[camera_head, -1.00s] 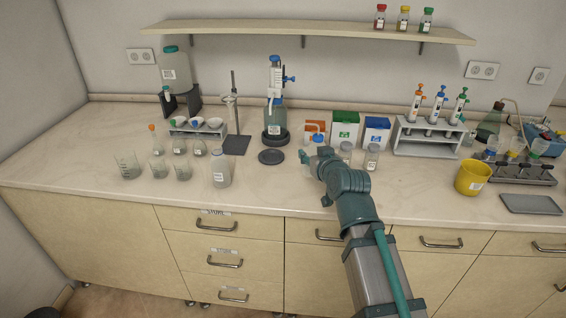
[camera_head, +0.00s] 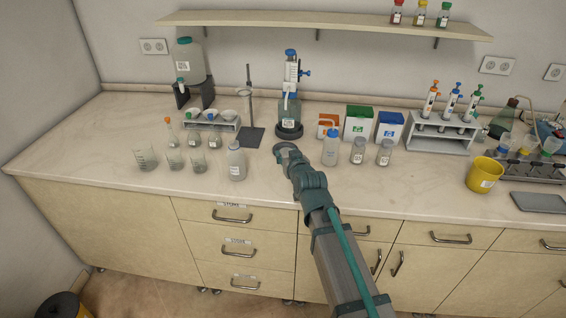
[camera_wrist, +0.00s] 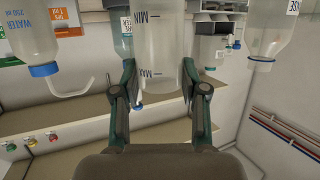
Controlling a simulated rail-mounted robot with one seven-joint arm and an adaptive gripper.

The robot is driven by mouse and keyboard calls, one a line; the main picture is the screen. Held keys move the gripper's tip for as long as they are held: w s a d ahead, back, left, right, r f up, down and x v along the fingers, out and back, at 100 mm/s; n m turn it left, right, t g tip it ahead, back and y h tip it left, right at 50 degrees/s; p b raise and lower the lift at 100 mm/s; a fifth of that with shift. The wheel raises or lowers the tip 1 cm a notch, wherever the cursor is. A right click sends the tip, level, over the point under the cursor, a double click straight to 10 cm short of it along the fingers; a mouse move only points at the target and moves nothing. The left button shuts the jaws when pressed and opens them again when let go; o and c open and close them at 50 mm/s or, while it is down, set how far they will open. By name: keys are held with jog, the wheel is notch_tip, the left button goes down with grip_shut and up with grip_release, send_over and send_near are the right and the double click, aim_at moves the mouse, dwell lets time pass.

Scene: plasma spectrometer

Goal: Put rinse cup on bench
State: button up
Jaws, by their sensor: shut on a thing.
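The rinse cup (camera_wrist: 155,55), a clear cup with MIN and MAX marks, fills the middle of the wrist view, which is upside down. My gripper (camera_wrist: 158,80) is shut on its sides, with one finger on each side. In the head view my gripper (camera_head: 285,150) is over the front middle of the bench (camera_head: 90,150), in front of the dispenser bottle. The cup cannot be made out there, and its height above the bench cannot be told.
A blue-capped wash bottle (camera_head: 331,149) and small jars (camera_head: 358,151) stand to the right. The dispenser bottle (camera_head: 289,108) is just behind. A yellow bin (camera_head: 484,175) stands farther right.

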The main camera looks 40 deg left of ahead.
jog(key=shift+w+a+f, duration=0.1)
jog(key=shift+a+f, duration=0.75)
jog(key=shift+f, duration=0.05)
jog(key=f+p, duration=0.2)
jog(key=shift+a+f, duration=0.2)
jog(key=shift+f, duration=0.6)
jog(key=shift+f, duration=0.2)
jog(key=o, duration=1.1)
jog(key=shift+c, duration=0.2)
jog(key=shift+r, duration=0.15)
